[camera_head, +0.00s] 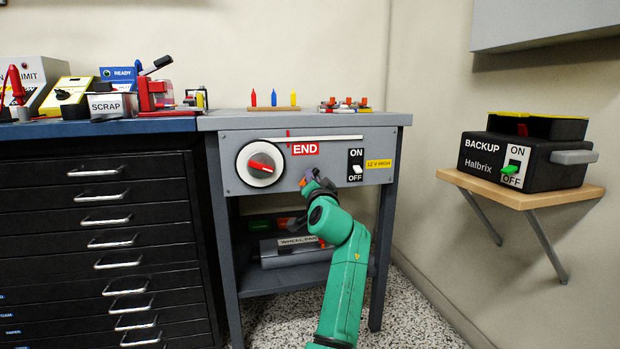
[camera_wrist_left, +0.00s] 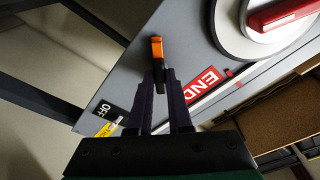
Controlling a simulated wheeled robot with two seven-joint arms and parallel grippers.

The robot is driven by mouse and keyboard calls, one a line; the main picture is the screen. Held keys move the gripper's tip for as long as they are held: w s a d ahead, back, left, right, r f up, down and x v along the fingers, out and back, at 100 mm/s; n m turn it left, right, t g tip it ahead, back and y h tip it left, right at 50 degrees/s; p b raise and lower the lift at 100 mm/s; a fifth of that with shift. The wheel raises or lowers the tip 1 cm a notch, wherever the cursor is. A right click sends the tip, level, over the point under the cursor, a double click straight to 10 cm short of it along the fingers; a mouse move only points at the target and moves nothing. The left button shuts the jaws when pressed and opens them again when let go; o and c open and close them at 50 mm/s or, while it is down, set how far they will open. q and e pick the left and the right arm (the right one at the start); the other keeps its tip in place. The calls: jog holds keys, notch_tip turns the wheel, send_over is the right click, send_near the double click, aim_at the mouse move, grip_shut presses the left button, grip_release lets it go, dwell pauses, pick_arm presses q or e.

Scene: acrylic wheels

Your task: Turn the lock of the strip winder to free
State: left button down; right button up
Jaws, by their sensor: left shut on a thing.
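The strip winder is the grey front panel (camera_head: 230,185) with a round white dial and red handle (camera_head: 262,165), a slot and a red END label (camera_head: 305,148). A small orange lever (camera_wrist_left: 156,46), apparently the lock, sits at the panel's lower part. My left gripper (camera_head: 311,183) reaches up to it from below and hides most of it in the head view. In the left wrist view the fingers (camera_wrist_left: 161,88) are closed on the lever's dark lower part, with the orange end sticking out beyond the tips. No label for the lock's positions is readable. My right gripper is not in view.
An ON/OFF switch (camera_head: 356,165) and yellow label (camera_head: 379,164) lie right of the gripper. A shelf (camera_head: 290,283) with a grey bin (camera_head: 290,250) is below. A black BACKUP box (camera_head: 525,160) stands on a wall shelf at right. Black drawers (camera_head: 100,240) stand at left.

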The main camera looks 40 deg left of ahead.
pick_arm(q)
jog(key=shift+f, duration=0.15)
jog(key=n+y+b, duration=0.1)
jog(key=n+b, duration=0.4)
jog(key=shift+w+g+b, duration=0.1)
jog(key=shift+g+b, duration=0.2)
jog(key=shift+b, duration=0.05)
dwell(0.4)
jog(key=n+b, duration=0.1)
jog(key=n, duration=0.1)
jog(key=n+b, duration=0.2)
jog(key=shift+f+n+g+y, duration=0.15)
jog(key=shift+n+g+y, duration=0.15)
jog(key=shift+n+g, duration=0.1)
jog(key=c, duration=0.7)
grip_release()
jog(key=shift+d+r, duration=0.1)
jog(key=shift+r, duration=0.1)
